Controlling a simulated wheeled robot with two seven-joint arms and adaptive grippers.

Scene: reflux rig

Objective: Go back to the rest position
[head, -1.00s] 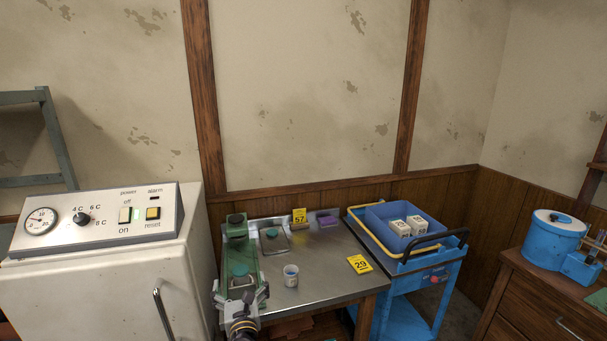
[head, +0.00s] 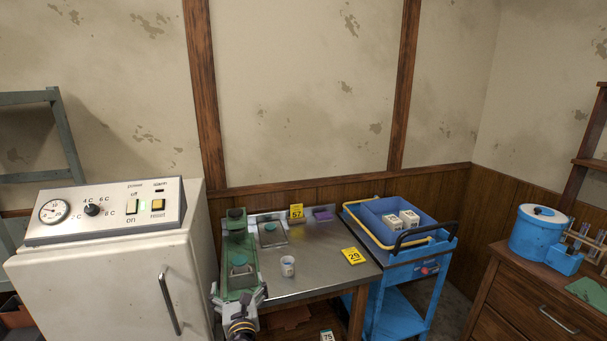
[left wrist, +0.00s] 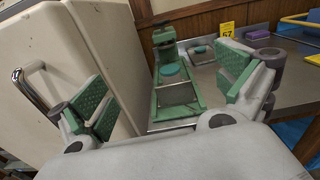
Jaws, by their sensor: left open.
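My left gripper (head: 239,302) is at the front left edge of the steel bench, low in the head view. In the left wrist view its two green-padded fingers (left wrist: 168,100) are spread wide with nothing between them. Beyond them stands the green rig (head: 238,256), a long frame with a dark top and a teal disc; it also shows in the left wrist view (left wrist: 162,112). My right gripper is in neither view.
The steel bench (head: 318,272) carries a white cup (head: 288,266), yellow tags 57 (head: 296,212) and 29 (head: 353,256), and a purple block (head: 323,215). A white fridge (head: 90,285) stands left, a blue cart (head: 408,290) right. The bench middle is largely clear.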

